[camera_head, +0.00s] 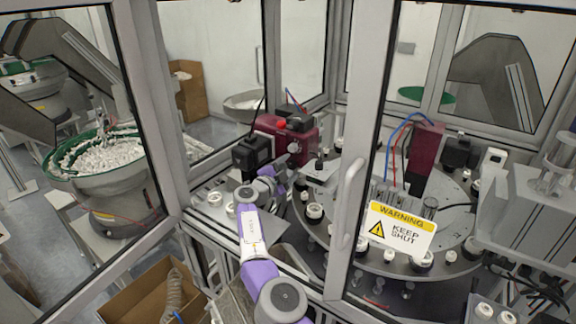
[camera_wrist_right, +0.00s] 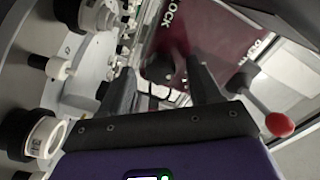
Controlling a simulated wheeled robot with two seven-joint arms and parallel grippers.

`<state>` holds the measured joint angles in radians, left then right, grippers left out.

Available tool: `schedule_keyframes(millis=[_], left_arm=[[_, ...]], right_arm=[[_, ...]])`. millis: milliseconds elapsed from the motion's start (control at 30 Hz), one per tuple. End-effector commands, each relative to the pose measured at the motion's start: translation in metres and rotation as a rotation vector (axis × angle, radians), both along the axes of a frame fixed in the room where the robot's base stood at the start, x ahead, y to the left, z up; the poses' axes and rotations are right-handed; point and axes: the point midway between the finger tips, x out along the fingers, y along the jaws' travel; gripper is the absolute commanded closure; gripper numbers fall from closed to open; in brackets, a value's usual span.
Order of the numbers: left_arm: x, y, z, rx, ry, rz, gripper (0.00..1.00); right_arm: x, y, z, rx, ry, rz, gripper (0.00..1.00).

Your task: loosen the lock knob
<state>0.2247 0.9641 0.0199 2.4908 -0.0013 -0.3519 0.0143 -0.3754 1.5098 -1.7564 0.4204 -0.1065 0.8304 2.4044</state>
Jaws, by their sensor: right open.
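The lock knob (camera_wrist_right: 160,68) is a dark round knob on a dark red panel (camera_wrist_right: 215,45), beside lettering that reads "LOCK" in the right wrist view. In the head view the red housing (camera_head: 269,124) stands at the back of the cell. My right gripper (camera_wrist_right: 161,76) is open, with its two dark fingers on either side of the knob in the picture. I cannot tell whether they touch it. In the head view my right gripper (camera_head: 283,176) is just in front of the housing. My left gripper is not in view.
A lever with a red ball (camera_wrist_right: 280,124) sticks out right of the gripper. The round turntable (camera_head: 340,251) with several white-topped fixtures lies to the right. A door frame with a handle (camera_head: 347,205) and a warning sign (camera_head: 400,228) stands close to my arm.

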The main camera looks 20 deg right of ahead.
Motion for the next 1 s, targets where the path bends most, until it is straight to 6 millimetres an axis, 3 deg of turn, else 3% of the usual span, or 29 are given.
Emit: schedule_keyframes(millis=[233, 600, 1000], left_arm=[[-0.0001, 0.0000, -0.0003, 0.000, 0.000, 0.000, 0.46], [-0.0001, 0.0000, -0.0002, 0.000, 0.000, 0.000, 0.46], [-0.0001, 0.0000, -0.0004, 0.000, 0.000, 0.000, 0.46]], right_arm=[[0.0003, 0.0001, -0.0005, 0.000, 0.000, 0.000, 0.37], [0.0001, 0.0001, -0.0001, -0.001, -0.001, 0.001, 0.93], [0.0003, 0.0002, 0.0001, -0.050, 0.065, 0.001, 0.93]])
